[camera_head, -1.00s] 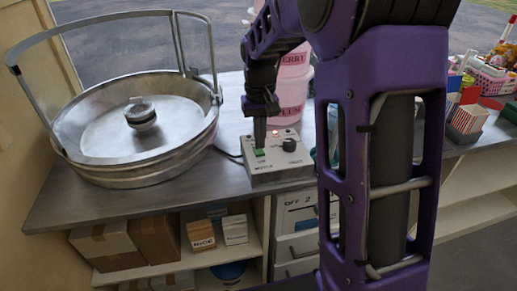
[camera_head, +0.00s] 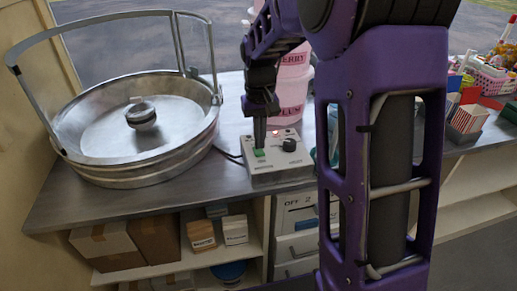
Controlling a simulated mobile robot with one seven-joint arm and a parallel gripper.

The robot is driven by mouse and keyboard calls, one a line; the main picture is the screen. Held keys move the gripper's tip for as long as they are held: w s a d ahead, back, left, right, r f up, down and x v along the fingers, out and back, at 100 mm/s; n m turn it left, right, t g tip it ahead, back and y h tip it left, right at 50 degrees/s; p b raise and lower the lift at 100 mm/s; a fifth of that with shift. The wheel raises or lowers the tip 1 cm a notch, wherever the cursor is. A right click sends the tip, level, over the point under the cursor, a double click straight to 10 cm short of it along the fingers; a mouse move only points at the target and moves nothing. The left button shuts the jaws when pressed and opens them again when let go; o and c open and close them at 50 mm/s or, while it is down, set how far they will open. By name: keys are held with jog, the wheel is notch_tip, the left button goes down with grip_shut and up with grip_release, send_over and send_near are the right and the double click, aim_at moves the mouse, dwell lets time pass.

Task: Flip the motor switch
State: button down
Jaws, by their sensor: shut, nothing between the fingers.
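The control box (camera_head: 279,166) is a small light-grey unit on the metal counter, right of the candy-floss machine. On its top are a green switch (camera_head: 259,153) at the left, a black knob (camera_head: 289,145) and a red lamp (camera_head: 275,133) that is lit. My gripper (camera_head: 260,143) is shut and empty, pointing down with its tips at the green switch. The tips look to touch or nearly touch it; I cannot tell which. They hide part of the switch, and its exact position is too small to read.
The round metal candy-floss machine (camera_head: 190,150) with its raised rail stands at the left. Pink tubs (camera_head: 291,95) stand close behind the box. A pink basket (camera_head: 487,83) and small boxes sit at the right. Shelves with cardboard boxes (camera_head: 105,241) are below the counter (camera_head: 60,202).

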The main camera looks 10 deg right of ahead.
aim_at(260, 152)
jog(key=shift+f+b, duration=0.45)
jog(key=shift+f, duration=0.45)
dwell(0.3)
notch_tip(260, 152, up, 7)
jog(key=p, duration=0.6)
jog(key=shift+r, duration=0.1)
dwell(0.5)
